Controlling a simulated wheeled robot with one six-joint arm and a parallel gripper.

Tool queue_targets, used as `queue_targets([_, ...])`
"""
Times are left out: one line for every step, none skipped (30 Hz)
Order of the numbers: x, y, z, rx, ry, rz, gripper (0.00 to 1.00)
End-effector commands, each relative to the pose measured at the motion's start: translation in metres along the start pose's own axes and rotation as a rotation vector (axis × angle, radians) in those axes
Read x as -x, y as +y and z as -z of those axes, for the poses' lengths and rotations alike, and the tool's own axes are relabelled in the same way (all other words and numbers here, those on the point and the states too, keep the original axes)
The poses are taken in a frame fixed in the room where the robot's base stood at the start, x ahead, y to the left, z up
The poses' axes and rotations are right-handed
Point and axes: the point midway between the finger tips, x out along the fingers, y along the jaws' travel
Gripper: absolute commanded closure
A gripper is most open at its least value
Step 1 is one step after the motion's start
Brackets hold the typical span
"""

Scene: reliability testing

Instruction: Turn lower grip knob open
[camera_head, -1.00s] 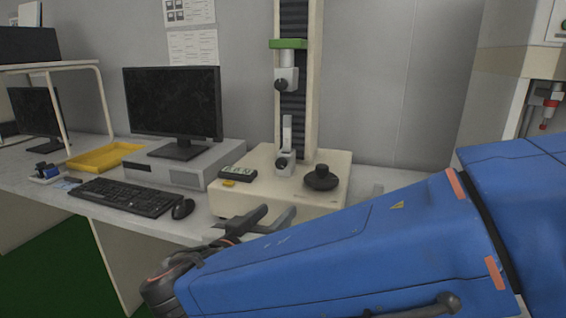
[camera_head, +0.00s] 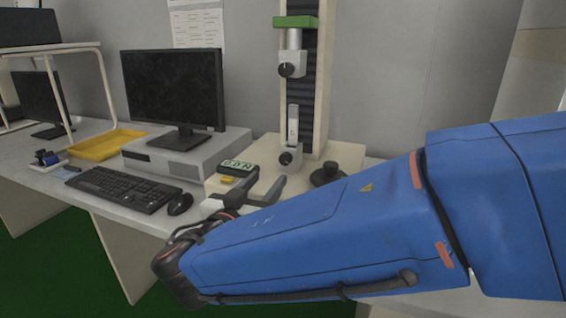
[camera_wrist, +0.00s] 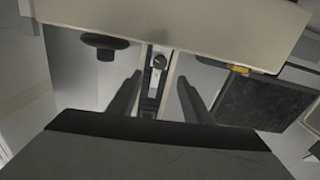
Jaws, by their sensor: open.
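The lower grip (camera_head: 293,133) is a pale block with an upright metal piece on the cream testing machine. Its round dark knob (camera_head: 290,157) faces the front. In the wrist view, the lower grip knob (camera_wrist: 159,61) shows between and beyond my fingers, with the scene upside down. My gripper (camera_head: 263,185) is open and empty, in front of the machine base and below the knob. In the wrist view my gripper (camera_wrist: 160,92) has its two dark fingers spread apart, not touching the knob.
The upper grip (camera_head: 290,66) with a similar knob hangs above. A black round knob (camera_head: 327,173) stands on the base at right, partly behind my arm. A small display box (camera_head: 237,167) is at left. A monitor (camera_head: 173,90), keyboard (camera_head: 122,189) and mouse (camera_head: 180,204) lie further left.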

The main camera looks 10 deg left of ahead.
Motion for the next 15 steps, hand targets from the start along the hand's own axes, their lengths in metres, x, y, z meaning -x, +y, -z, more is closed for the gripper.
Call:
queue_targets([-0.009,0.001,0.000,0.000,0.000,-0.003,0.55])
queue_targets([-0.013,0.001,0.000,0.000,-0.001,-0.003,0.55])
queue_targets([-0.019,0.001,0.000,0.000,-0.001,-0.003,0.55])
queue_targets([-0.024,0.001,0.000,0.000,-0.001,-0.004,0.55])
queue_targets([-0.029,0.001,0.000,0.000,0.000,-0.004,0.55])
queue_targets([-0.035,0.001,0.000,0.000,0.000,-0.002,0.55])
queue_targets([-0.039,0.001,0.000,-0.001,0.000,-0.003,0.55])
queue_targets([-0.044,0.001,0.000,-0.001,0.000,-0.004,0.55])
queue_targets([-0.050,0.001,0.000,-0.001,-0.001,-0.003,0.55])
queue_targets([-0.054,0.001,0.000,0.000,-0.001,-0.003,0.55])
queue_targets([-0.059,0.001,0.000,0.000,0.000,-0.003,0.55])
queue_targets([-0.066,0.001,0.000,0.000,0.000,-0.003,0.55])
queue_targets([-0.070,0.001,-0.001,0.000,-0.001,-0.003,0.55])
queue_targets([-0.075,0.001,-0.001,0.000,-0.001,-0.003,0.55])
queue_targets([-0.080,0.001,-0.001,0.001,-0.001,-0.003,0.55])
